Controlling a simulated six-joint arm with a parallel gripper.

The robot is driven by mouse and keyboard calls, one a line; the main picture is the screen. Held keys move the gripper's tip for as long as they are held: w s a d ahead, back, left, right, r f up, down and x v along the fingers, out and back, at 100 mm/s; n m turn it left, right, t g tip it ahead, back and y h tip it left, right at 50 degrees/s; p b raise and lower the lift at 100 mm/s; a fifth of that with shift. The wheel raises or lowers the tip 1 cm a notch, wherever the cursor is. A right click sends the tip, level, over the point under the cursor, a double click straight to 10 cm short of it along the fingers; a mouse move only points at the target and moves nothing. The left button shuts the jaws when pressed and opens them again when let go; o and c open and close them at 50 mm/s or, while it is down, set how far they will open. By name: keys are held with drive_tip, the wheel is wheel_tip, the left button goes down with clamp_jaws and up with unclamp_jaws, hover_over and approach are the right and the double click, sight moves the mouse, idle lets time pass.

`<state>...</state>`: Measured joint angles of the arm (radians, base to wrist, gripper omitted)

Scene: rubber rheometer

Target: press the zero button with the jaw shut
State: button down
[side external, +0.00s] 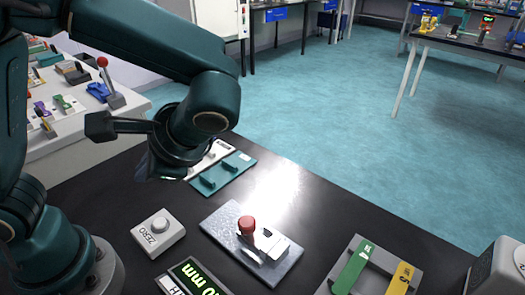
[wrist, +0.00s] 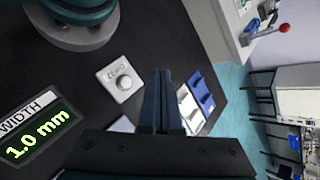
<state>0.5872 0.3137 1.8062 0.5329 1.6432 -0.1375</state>
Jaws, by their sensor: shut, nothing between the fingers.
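The zero button is a round grey-white knob on a small pale box marked ZERO (side external: 157,233), on the black bench near the front left. It also shows in the wrist view (wrist: 121,80), to the left of my fingers. My gripper (side external: 160,170) is above the bench, higher than the box and apart from it. In the wrist view my gripper's fingers (wrist: 160,78) are together with nothing between them.
A width display (wrist: 38,125) reads 1.0 mm beside the button box. A grey plate (side external: 215,224) with a red knob (side external: 247,224) stands right of the box. A teal plate with handles (side external: 222,176) lies behind. A tray with green and yellow pieces (side external: 350,247) is front right.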

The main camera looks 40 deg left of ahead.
sight(164, 224)
drive_tip(key=shift+f, duration=4.4)
drive_tip(key=shift+f, duration=0.15)
drive_tip(key=shift+f, duration=0.25)
drive_tip(key=shift+f, duration=0.4)
drive_tip(key=shift+r, duration=0.85)
drive_tip(key=shift+r, duration=2.5)
